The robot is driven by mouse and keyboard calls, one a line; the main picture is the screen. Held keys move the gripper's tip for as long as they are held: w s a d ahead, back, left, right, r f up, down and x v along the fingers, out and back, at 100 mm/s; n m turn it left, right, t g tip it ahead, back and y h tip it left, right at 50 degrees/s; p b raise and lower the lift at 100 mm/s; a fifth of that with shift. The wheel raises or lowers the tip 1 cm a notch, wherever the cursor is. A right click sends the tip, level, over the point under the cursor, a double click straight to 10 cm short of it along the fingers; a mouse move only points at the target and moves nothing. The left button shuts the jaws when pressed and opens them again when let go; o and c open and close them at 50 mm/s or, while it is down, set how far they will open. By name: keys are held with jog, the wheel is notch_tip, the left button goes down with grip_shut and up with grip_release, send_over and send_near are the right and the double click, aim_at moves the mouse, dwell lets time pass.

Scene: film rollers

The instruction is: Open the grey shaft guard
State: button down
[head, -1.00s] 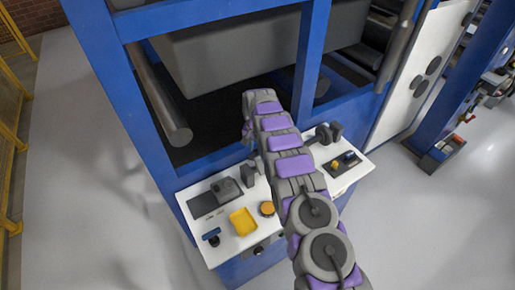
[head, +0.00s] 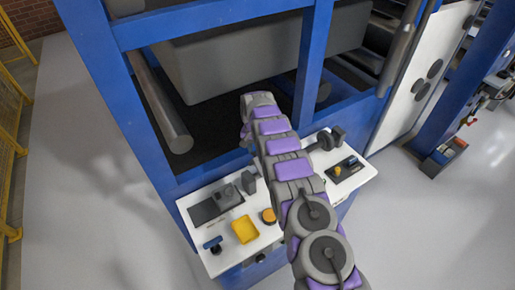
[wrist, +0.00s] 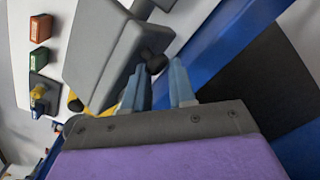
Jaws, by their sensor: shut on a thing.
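The grey shaft guard (wrist: 105,50) fills the upper left of the wrist view as a tilted grey cover with a black knob (wrist: 153,62) at its right edge. In the head view my arm hides it, or most of it. My gripper (wrist: 160,82) has its two pale blue fingers at the knob, one on either side, shut on it with a gap between them. The fingertips' exact contact is hard to see. In the head view the gripper is hidden behind my purple and grey arm.
A white bench (head: 212,262) carries a yellow tray (head: 245,229), an orange-topped round part (head: 268,216) and black brackets (head: 327,140). Blue machine posts (head: 312,60) and a large grey box (head: 225,65) stand behind.

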jog(key=c, duration=1.3)
grip_release()
jog(key=shift+s+a+f, duration=0.5)
jog(key=shift+a+f, duration=0.1)
jog(key=shift+a, duration=0.05)
jog(key=o, duration=0.4)
jog(key=shift+s+a+f, duration=0.1)
jog(key=shift+a+f, duration=0.1)
jog(key=shift+a, duration=0.05)
jog(key=shift+d+g, duration=0.3)
jog(key=shift+d, duration=0.2)
jog(key=shift+r, duration=0.1)
jog(key=shift+w+a+r, duration=0.1)
jog(key=shift+w+r, duration=0.2)
jog(key=shift+r, duration=0.3)
jog(key=shift+w+r, duration=0.3)
jog(key=shift+r, duration=0.25)
notch_tip(320, 180, up, 16)
jog(key=shift+s+p, duration=0.25)
jog(key=shift+p, duration=0.15)
